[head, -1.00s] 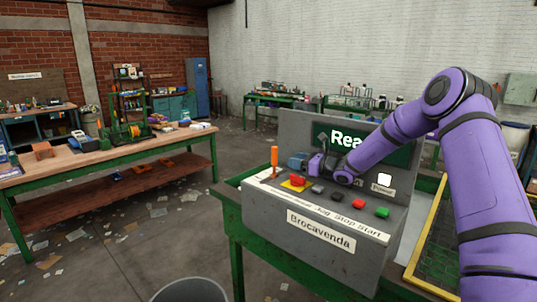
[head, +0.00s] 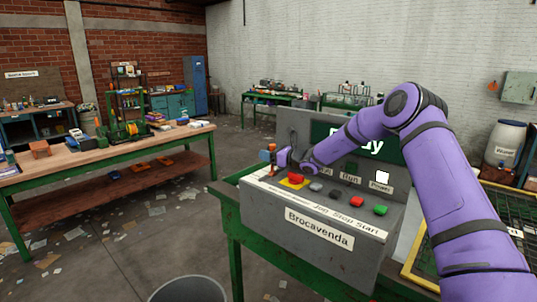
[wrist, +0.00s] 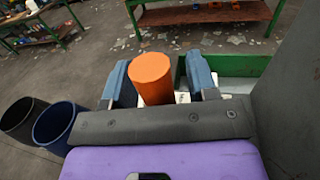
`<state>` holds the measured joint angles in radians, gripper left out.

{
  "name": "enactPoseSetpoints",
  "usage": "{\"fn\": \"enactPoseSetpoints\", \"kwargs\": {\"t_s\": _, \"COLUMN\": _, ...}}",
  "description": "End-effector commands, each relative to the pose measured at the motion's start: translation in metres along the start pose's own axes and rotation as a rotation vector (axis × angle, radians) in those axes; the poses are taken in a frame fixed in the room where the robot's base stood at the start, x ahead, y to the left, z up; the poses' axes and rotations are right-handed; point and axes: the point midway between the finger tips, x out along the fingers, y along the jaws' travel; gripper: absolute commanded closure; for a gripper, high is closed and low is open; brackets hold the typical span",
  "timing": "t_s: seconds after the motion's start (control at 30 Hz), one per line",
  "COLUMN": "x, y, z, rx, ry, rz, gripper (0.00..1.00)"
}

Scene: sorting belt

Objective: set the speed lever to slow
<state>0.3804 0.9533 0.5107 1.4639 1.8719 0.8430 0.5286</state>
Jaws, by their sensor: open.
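The speed lever has an orange handle (head: 272,149) and stands upright at the left end of the grey control box (head: 310,222). In the wrist view the orange handle (wrist: 151,78) sits between the two blue-grey fingers, with a finger on each side. My gripper (wrist: 160,82) is open around it; the gap on the right looks wider than the one on the left. In the head view my gripper (head: 278,158) is small and partly covers the lever. The lever's base and its scale marks are largely hidden.
The box also carries a red button on a yellow plate (head: 294,180), a grey button (head: 316,187), a red button (head: 357,201) and a green button (head: 380,210). A screen (head: 350,140) stands behind them, partly hidden by my arm. A bin (head: 188,290) stands on the floor in front.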

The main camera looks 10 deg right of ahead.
Motion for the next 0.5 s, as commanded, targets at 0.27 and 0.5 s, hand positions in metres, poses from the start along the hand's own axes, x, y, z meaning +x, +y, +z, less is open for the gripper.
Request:
{"fn": "enactPoseSetpoints", "kwargs": {"t_s": 0.27, "x": -0.0002, "y": 0.0001, "z": 0.0, "rx": 0.0, "ry": 0.0, "rz": 0.0, "gripper": 0.82}}
{"fn": "enactPoseSetpoints", "kwargs": {"t_s": 0.5, "x": -0.0002, "y": 0.0004, "z": 0.0, "rx": -0.002, "ry": 0.0, "rz": 0.001, "gripper": 1.0}}
